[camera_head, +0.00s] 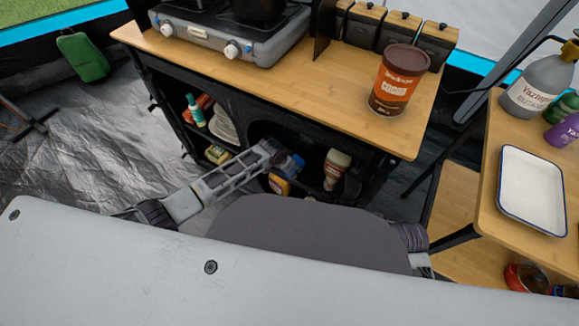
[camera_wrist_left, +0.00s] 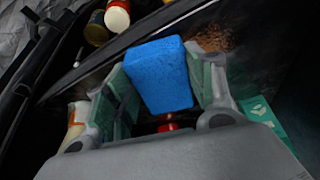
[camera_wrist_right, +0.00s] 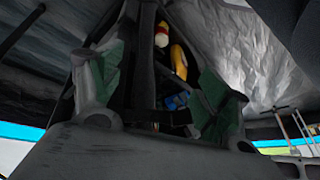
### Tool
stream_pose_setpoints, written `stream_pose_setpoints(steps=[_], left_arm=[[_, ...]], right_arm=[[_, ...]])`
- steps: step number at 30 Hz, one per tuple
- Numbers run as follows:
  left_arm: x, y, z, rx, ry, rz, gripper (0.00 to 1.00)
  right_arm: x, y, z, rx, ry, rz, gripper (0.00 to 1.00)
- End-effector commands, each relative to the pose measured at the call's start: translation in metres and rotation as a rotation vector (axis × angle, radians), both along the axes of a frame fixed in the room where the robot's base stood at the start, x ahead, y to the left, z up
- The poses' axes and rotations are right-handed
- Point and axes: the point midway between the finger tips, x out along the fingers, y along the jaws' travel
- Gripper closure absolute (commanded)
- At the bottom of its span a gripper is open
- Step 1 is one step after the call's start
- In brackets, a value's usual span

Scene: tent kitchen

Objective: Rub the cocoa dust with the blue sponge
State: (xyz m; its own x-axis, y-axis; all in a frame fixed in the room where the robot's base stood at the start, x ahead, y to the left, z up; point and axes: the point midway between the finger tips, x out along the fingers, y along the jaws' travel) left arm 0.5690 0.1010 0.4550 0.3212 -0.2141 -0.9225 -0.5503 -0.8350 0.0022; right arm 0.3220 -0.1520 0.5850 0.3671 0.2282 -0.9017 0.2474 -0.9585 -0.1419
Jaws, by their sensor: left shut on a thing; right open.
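The blue sponge (camera_wrist_left: 158,75) is held between the two green-padded fingers of my left gripper (camera_wrist_left: 165,92). The cocoa dust (camera_wrist_left: 214,38) is a brown grainy patch on a dark shelf surface, just beyond the sponge and to its right in the left wrist view. Whether the sponge touches the surface or the dust is unclear. In the head view my left gripper (camera_head: 284,160) reaches into the dark shelf unit below the counter. The dust is hidden there. My right gripper (camera_wrist_right: 155,90) is open with nothing between its fingers; in the head view it is hidden.
Bottles (camera_head: 336,168) stand in the shelf unit near my left gripper, and a yellow item (camera_head: 280,184) is just below it. A cocoa tub (camera_head: 398,80) and a stove (camera_head: 235,35) stand on the counter (camera_head: 330,85). A white tray (camera_head: 532,195) lies on the right table.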

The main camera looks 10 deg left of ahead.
Motion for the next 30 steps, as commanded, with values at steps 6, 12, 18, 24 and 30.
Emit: stream_pose_setpoints(steps=[6,12,18,24,30], left_arm=[[0.0,0.003,-0.002,0.003,0.003,0.002,0.66],[0.003,0.013,-0.001,0.006,0.003,0.003,0.66],[0.006,0.024,-0.001,0.008,0.004,0.003,0.66],[0.009,0.033,-0.001,0.007,0.004,0.002,0.66],[0.011,0.035,-0.001,0.006,0.002,0.002,0.66]], right_arm=[[0.0,0.0,0.0,0.0,0.0,0.0,0.24],[0.0,0.0,0.004,0.0,0.0,0.0,0.24],[0.0,0.0,0.008,0.0,0.0,0.0,0.24],[0.0,0.0,0.011,0.0,0.0,0.0,0.24],[0.0,0.0,0.012,0.0,0.0,0.0,0.24]])
